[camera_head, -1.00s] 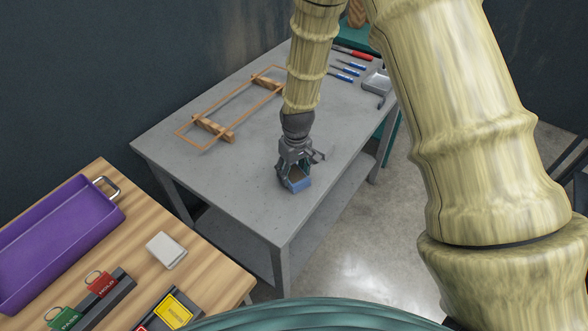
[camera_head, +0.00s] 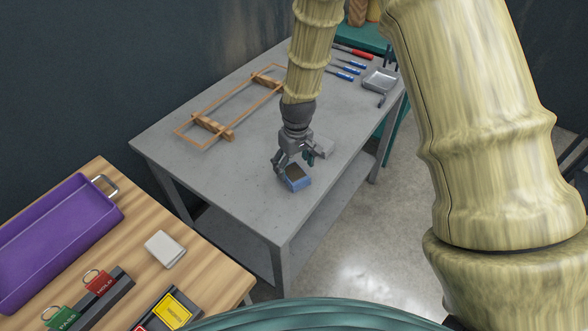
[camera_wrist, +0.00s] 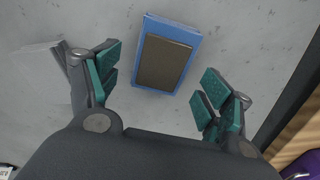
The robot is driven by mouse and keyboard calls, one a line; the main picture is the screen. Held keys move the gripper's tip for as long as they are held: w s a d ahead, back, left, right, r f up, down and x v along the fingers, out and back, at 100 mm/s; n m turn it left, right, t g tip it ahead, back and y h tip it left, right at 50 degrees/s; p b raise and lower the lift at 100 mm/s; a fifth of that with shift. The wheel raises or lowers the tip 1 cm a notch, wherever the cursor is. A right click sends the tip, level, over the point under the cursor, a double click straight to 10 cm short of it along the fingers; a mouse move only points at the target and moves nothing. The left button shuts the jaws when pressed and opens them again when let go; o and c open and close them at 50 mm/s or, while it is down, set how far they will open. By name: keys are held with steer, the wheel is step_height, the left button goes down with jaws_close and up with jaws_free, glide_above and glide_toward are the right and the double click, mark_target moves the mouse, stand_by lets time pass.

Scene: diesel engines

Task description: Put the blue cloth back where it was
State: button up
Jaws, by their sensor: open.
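A blue block-like item with a brown panel on top (camera_head: 295,179) lies on the grey table near its front edge. It also shows in the wrist view (camera_wrist: 168,53), flat on the table and ahead of the fingers. It is the only loose blue piece near my gripper; I cannot tell whether it is the cloth. My gripper (camera_head: 295,166) is open just above and behind it in the head view. In the wrist view the spread teal-padded fingers (camera_wrist: 164,92) are empty and apart from it.
A light grey stack (camera_wrist: 42,70) lies beside the left finger. A wooden frame (camera_head: 228,110), blue-handled tools (camera_head: 347,71) and a metal tray (camera_head: 381,80) are on the grey table (camera_head: 215,180). A purple tray (camera_head: 60,235) and a white block (camera_head: 164,249) sit on the wooden bench.

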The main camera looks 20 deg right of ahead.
mark_target(295, 172)
step_height(295, 172, up, 10)
steer(key=b, duration=0.2)
steer(key=shift+s+d+f, duration=0.15)
steer(key=shift+s+f, duration=0.05)
steer(key=shift+s, duration=0.05)
stand_by(0.3)
